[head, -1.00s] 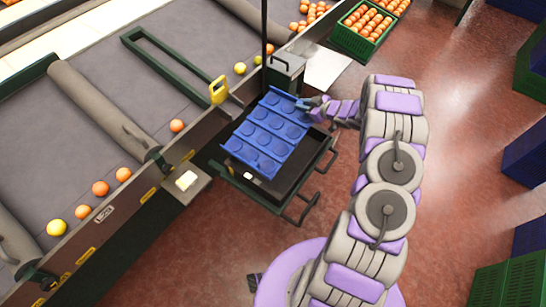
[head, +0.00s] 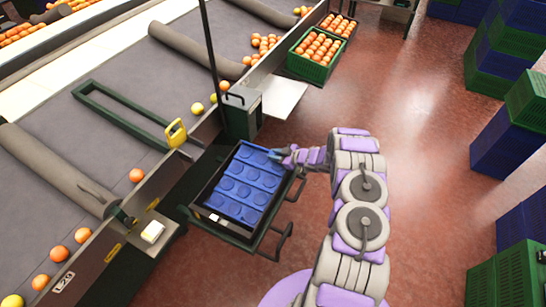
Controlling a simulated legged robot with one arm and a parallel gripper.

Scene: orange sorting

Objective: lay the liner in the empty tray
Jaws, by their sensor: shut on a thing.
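The blue liner (head: 243,184), a sheet with round cups, lies within the rim of the black tray (head: 207,200), close to level. Whether it rests fully on the tray floor, I cannot tell. The tray sits on a dark green stand beside the conveyor. My gripper (head: 277,156) is at the liner's far right corner and is shut on its edge. The fingertips are small and partly hidden against the liner and tray rim.
The conveyor (head: 130,80) with loose oranges and yellow fruit runs along the left. A grey box (head: 241,112) and a black pole stand behind the tray. Full green crates (head: 315,55) are at the back. Stacked crates (head: 508,140) line the right. The red floor between is clear.

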